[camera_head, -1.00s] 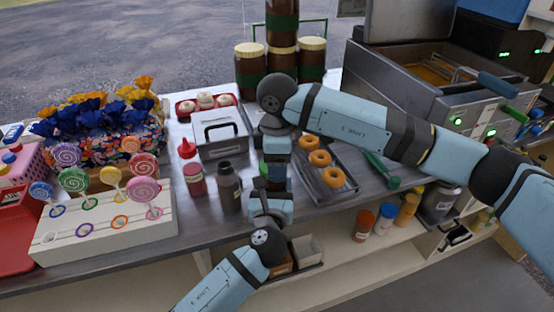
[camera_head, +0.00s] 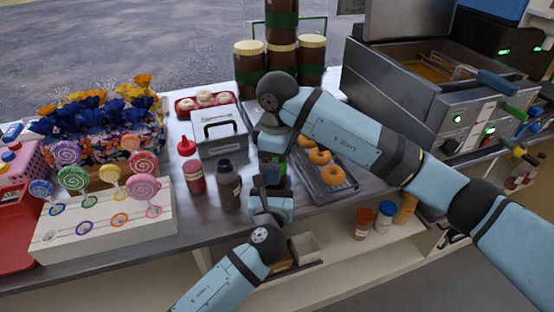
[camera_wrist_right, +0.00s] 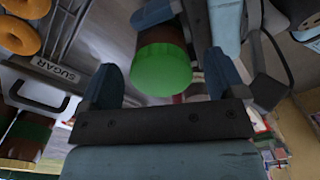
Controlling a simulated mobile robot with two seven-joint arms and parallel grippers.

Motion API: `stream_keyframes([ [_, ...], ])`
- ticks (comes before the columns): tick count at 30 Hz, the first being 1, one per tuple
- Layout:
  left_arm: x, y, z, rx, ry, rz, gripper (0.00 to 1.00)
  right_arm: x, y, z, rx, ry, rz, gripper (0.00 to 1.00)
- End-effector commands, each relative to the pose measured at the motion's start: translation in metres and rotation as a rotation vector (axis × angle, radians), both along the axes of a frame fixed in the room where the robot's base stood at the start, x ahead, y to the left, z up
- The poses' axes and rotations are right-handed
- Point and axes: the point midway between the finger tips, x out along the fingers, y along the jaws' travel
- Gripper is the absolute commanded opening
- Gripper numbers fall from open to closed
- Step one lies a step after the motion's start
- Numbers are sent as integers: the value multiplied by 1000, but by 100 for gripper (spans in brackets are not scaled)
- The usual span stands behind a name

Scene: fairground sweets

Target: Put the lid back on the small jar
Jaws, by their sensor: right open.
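The small jar shows in the right wrist view as a brown body (camera_wrist_right: 158,42) with a bright green ridged lid (camera_wrist_right: 162,70) at its end facing the camera. The lid appears against the body; whether it is seated cannot be told. My right gripper (camera_wrist_right: 165,85) is open, its blue fingers on either side of the lid with gaps. In the head view my right gripper (camera_head: 272,172) points down at the middle of the counter, meeting my left gripper (camera_head: 270,190) from below. Light-blue fingers of my left gripper appear around the jar body. The arms hide most of the jar in the head view.
A grey sugar box (camera_head: 220,138), a red bottle (camera_head: 194,177) and a dark bottle (camera_head: 229,185) stand left of the grippers. A doughnut tray (camera_head: 335,192) lies close on the right. The lollipop stand (camera_head: 105,235) is farther left. Large jars (camera_head: 250,68) stand behind.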

Motion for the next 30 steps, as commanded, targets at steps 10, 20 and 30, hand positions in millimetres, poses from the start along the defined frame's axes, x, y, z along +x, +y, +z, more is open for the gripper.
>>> stream_keyframes([
  [10,0,0,-1,0,1,0,0,0,0,37,1,-1,1,89],
  [20,0,0,0,0,1,1,0,0,0,44,0,0,0,88],
  [30,0,0,0,0,0,1,0,1,2,49,-2,-6,331,88],
])
